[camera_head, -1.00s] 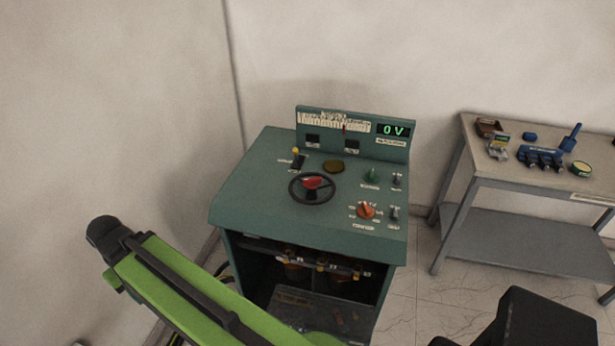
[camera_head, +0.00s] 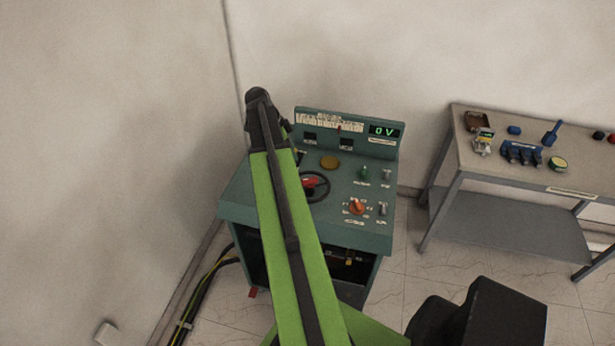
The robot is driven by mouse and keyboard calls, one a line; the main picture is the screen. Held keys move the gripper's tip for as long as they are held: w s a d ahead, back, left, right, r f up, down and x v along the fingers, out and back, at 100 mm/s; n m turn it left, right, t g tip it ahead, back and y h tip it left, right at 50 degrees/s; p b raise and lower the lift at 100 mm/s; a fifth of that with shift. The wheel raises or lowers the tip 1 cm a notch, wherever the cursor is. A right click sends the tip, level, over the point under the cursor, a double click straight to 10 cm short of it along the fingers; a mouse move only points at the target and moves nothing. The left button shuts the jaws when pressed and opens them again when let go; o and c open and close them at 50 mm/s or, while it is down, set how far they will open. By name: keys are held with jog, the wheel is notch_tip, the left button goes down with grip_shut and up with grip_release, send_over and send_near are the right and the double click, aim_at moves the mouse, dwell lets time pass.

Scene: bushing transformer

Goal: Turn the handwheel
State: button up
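The handwheel (camera_head: 326,188) is a black ring with a red part at its middle. It lies on the top of the green control console (camera_head: 345,220). My green arm crosses in front of the console and covers the wheel's left side. The arm's dark far end (camera_head: 262,108) is above the console's left back part, left of the display panel. My gripper's fingers cannot be made out there, so I cannot tell whether they are open or shut. The display (camera_head: 384,131) reads 0 V.
An orange knob (camera_head: 355,207), a green knob (camera_head: 363,173) and small switches sit right of the wheel. A workbench (camera_head: 470,178) with several small items stands at the right. Cables (camera_head: 205,290) run along the floor at the left. White walls stand behind and left.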

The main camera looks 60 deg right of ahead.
aim_at(309, 179)
jog(key=b+x, duration=1.5)
jog(key=x, duration=0.2)
jog(key=shift+a, duration=0.1)
jog(key=shift+r, duration=0.1)
grip_shut()
jog(key=shift+s, duration=0.1)
dwell(0.4)
